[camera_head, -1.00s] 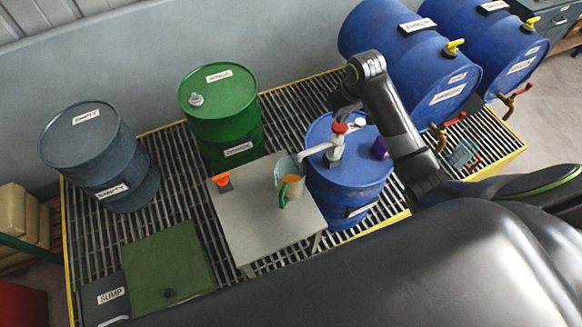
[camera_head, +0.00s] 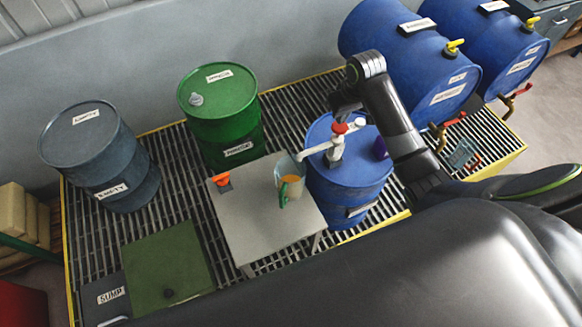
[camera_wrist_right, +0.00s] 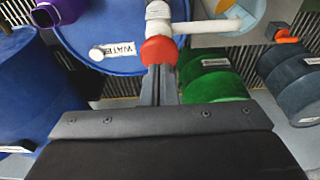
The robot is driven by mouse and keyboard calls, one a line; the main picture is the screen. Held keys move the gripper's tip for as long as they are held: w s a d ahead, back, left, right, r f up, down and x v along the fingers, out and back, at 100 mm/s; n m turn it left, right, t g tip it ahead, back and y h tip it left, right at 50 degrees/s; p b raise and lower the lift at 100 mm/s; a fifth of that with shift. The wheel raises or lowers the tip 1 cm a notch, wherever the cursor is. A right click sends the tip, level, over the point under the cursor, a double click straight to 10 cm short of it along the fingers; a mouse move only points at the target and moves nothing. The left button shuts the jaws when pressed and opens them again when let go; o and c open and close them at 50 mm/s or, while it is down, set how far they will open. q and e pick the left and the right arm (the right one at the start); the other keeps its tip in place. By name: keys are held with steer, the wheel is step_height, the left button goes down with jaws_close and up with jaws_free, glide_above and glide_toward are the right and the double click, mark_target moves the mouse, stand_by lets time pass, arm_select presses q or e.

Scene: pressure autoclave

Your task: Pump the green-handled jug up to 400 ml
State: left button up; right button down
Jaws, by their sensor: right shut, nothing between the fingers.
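The jug (camera_head: 284,170) with a green handle (camera_head: 282,194) stands on the grey table, below the pump's white spout (camera_head: 316,149). Orange-brown liquid shows in it; its level against the marks is too small to read. Its bluish body and liquid also show in the wrist view (camera_wrist_right: 236,22). The white pump (camera_head: 335,157) with a red knob (camera_head: 339,128) stands on the upright blue drum (camera_head: 345,190). My right gripper (camera_wrist_right: 160,72) is shut and empty, its tips at the red knob (camera_wrist_right: 159,50); whether they touch is unclear. My left gripper is out of view.
The grey table (camera_head: 262,230) also bears an orange-topped item (camera_head: 222,180). A purple container (camera_head: 381,149) sits on the pump drum. A green drum (camera_head: 220,105) and a grey drum (camera_head: 100,155) stand left. Blue drums (camera_head: 410,60) lie at right on the grating.

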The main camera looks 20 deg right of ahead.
mark_target(341, 127)
steer(key=shift+f, duration=0.15)
steer(key=shift+s+f+b, duration=0.1)
steer(key=shift+f+b, duration=0.55)
steer(key=shift+f, duration=1.55)
steer(key=shift+r, duration=0.1)
steer(key=p+v, duration=0.2)
steer(key=shift+w+r+p, duration=0.25)
steer(key=shift+r+p, duration=0.05)
steer(key=shift+p, duration=0.1)
steer(key=shift+r, duration=0.1)
steer(key=shift+v, duration=0.8)
steer(key=shift+w+a, duration=0.1)
steer(key=shift+w, duration=0.1)
steer(key=shift+b, duration=0.3)
